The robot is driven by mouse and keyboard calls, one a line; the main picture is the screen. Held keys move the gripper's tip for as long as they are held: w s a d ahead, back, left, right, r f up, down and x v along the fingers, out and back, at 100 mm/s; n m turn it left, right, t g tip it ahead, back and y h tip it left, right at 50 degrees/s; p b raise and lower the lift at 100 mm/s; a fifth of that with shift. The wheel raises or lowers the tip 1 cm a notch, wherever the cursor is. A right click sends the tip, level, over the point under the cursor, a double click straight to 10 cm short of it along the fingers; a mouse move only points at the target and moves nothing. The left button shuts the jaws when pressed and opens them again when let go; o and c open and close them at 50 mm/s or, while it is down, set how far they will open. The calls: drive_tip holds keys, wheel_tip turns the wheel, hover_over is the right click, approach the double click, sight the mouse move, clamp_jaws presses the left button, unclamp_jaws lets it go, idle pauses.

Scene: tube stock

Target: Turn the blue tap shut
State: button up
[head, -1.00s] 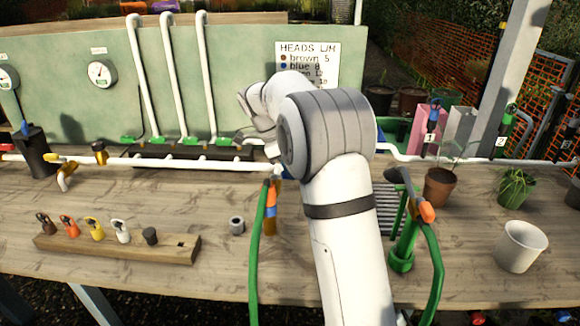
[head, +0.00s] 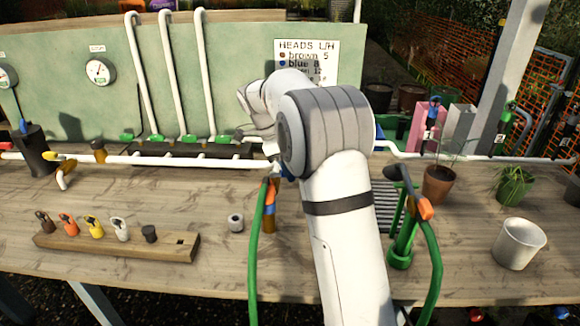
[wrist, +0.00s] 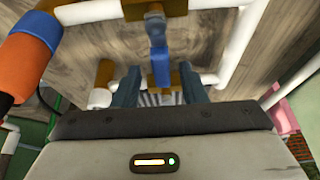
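The blue tap (wrist: 158,52) shows in the wrist view as a blue lever below a brass body (wrist: 150,9) on a white pipe. The lever points down the picture, across that pipe. My gripper (wrist: 160,86) is open, with one dark finger on each side of the lever's lower end. I see no clear contact between fingers and lever. In the head view my arm hides the gripper and most of the tap; a small blue patch (head: 286,172) shows at the arm's left edge.
An orange and blue hose fitting (wrist: 32,52) lies close on the left in the wrist view. A green hose (head: 256,245) hangs left of my arm. A green pump (head: 403,240) stands right of it. A wooden rack (head: 120,243) holds several coloured heads.

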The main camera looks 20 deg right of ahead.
drive_tip(key=v, duration=0.8)
drive_tip(key=shift+p, duration=0.4)
drive_tip(key=shift+d, duration=0.1)
drive_tip(key=shift+s, duration=0.1)
drive_tip(key=s+r+n+t+y+p, duration=0.2)
drive_tip(key=s+r+n+p, duration=0.1)
drive_tip(key=s+n, duration=1.05)
drive_tip(key=s+f+n+t+y+p, duration=0.1)
drive_tip(key=s+f+n, duration=0.2)
drive_tip(key=s, duration=0.6)
drive_tip(key=s+f+n+t+y+p, duration=0.1)
drive_tip(key=s+f+n, duration=0.2)
drive_tip(key=s, duration=0.7)
drive_tip(key=shift+n, duration=1.15)
